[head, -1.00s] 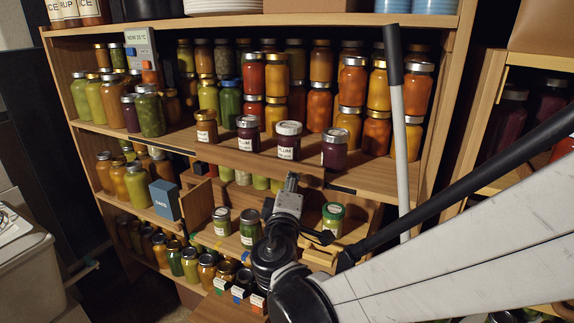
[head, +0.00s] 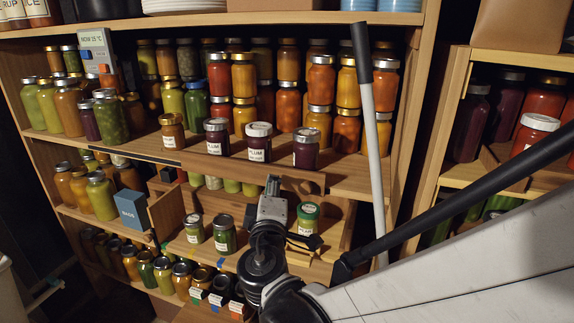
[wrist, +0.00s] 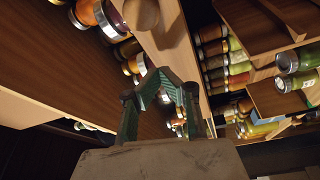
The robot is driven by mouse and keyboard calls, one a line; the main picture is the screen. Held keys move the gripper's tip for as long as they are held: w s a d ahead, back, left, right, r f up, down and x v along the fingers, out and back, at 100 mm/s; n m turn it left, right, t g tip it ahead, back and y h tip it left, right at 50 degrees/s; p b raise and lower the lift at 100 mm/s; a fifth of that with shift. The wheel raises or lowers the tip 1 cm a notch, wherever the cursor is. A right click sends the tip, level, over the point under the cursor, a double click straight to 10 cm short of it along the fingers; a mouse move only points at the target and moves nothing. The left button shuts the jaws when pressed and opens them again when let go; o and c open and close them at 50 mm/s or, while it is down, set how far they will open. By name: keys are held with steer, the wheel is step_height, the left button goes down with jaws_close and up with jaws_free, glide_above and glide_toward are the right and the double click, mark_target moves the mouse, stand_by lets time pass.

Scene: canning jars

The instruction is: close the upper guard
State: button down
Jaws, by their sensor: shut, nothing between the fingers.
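A wooden board, which looks like the upper guard (head: 240,172), runs along the front of the upper jar shelf, below the plum jars. Its exact angle to the shelf is hard to tell. My gripper (head: 273,184) is upright just in front of and below this board, with its fingertips near the board's lower edge. Whether they touch it is unclear. In the wrist view, my gripper (wrist: 163,76) has its fingertips brought together with nothing between them. A wooden board (wrist: 170,38) with a round knob-like piece (wrist: 141,14) lies just beyond the tips.
Labelled jars, such as the plum jar (head: 259,142), stand close to the upper shelf's front. A blue box (head: 131,209) and upright wooden panel (head: 166,214) are lower left. A white pole (head: 375,170) leans at the right.

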steer(key=s, duration=0.9)
steer(key=s+d+f+m+g+h, duration=0.1)
steer(key=d+f+m+g+h, duration=0.2)
steer(key=d, duration=0.7)
steer(key=d+f+m+g+h, duration=0.25)
steer(key=d+m+g, duration=0.2)
steer(key=d, duration=0.45)
steer(key=s+d+f+m+g+y, duration=0.2)
steer(key=s+d+m+g+y, duration=0.2)
steer(key=s+m, duration=0.4)
steer(key=shift+s+d+f+y, duration=0.2)
steer(key=shift+s+d+y, duration=0.45)
steer(key=shift+s, duration=1.25)
steer(key=c, duration=2.5)
jaws_free()
